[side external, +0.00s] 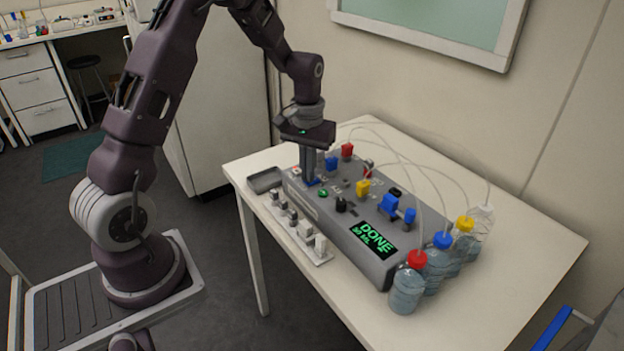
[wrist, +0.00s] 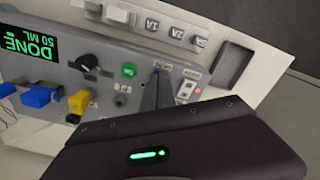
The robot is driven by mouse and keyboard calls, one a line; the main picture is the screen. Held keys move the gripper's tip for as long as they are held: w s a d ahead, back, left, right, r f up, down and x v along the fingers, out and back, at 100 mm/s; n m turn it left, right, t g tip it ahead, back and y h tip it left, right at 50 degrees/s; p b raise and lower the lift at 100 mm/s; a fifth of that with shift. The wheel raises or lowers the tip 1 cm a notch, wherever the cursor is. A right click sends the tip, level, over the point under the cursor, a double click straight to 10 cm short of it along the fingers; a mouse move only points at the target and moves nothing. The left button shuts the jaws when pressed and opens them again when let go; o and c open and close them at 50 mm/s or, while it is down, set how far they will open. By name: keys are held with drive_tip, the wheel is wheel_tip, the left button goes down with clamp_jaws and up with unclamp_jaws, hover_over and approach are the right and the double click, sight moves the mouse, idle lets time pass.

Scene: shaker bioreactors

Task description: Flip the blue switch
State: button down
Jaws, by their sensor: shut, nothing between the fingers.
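The grey bioreactor control box (side external: 325,215) stands on the white table, and its screen reads DONE, 50 ML.
A green button (wrist: 129,71) and a black knob (wrist: 87,65) lie beside the switch. A white switch (wrist: 186,89) with a red light is on its other side. Blue, red and yellow fittings, tubes and several capped bottles (side external: 407,288) crowd the box. A grey tray (side external: 264,180) sits beside it.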

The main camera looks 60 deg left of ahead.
drive_tip(key=shift+f, duration=0.2)
drive_tip(key=shift+r, duration=3.55)
drive_tip(key=s+d+r+m+t, duration=0.4)
drive_tip(key=s+d+r, duration=0.85)
drive_tip(key=s, duration=0.25)
drive_tip(key=s+d+m+t, duration=0.1)
drive_tip(key=s+d+m, duration=0.1)
drive_tip(key=s, duration=0.6)
drive_tip(key=shift+s+t, duration=0.2)
drive_tip(key=shift+t, duration=0.1)
drive_tip(key=shift+d, duration=0.1)
